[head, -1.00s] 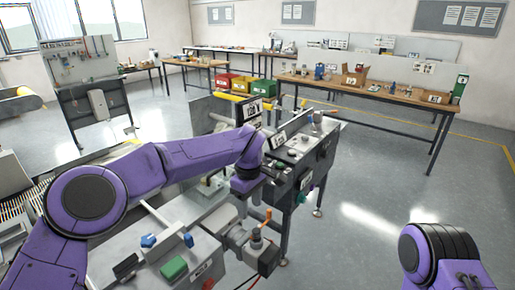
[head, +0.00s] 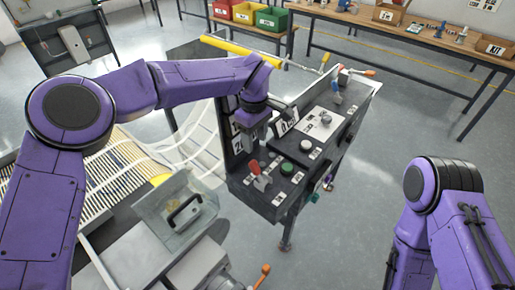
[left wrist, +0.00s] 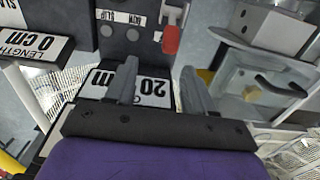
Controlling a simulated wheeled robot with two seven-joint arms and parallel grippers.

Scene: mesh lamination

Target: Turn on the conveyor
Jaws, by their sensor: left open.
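The dark control panel (head: 270,190) stands in the middle of the head view. It carries a red-handled lever (head: 260,176), a green button (head: 287,168) and a white button (head: 305,146). My left gripper (head: 262,124) is above the panel's back-left side, beyond the red lever. In the left wrist view its open fingers (left wrist: 160,68) are over a "20 cm" label (left wrist: 150,88), with nothing held. The red lever (left wrist: 171,40) stands ahead of them, apart from the fingers. My right arm shows at the right, but its gripper is outside the view.
A slatted bed (head: 105,175) with white mesh lies left of the panel. A machine block with a black handle (head: 185,211) stands in front. A yellow roller (head: 227,49) and a blue-handled lever (head: 337,92) are farther back.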

